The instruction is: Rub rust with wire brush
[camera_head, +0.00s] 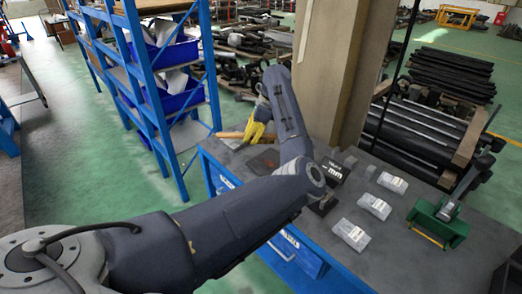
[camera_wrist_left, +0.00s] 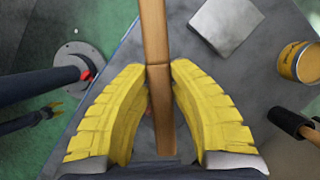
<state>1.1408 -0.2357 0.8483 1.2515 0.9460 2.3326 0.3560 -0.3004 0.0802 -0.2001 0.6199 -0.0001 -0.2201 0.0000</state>
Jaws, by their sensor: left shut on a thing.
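My left gripper (camera_head: 256,130) has yellow ribbed fingers and is shut on a wooden brush handle (camera_head: 230,135) near the far left corner of the workbench. In the left wrist view the handle (camera_wrist_left: 153,30) runs up between the gripper's fingertips (camera_wrist_left: 158,68). The brush's bristles cannot be made out. A dark reddish-brown patch (camera_head: 266,159), possibly the rust, lies on the bench just in front of the gripper. Whether the brush touches it cannot be told.
The grey workbench (camera_head: 400,255) carries several clear packets (camera_head: 374,206), a black box (camera_head: 333,171) and a green metal tool (camera_head: 438,222). A beige pillar (camera_head: 330,70) rises behind it. A blue shelf (camera_head: 145,70) stands left. The left wrist view shows a yellow can (camera_wrist_left: 300,64).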

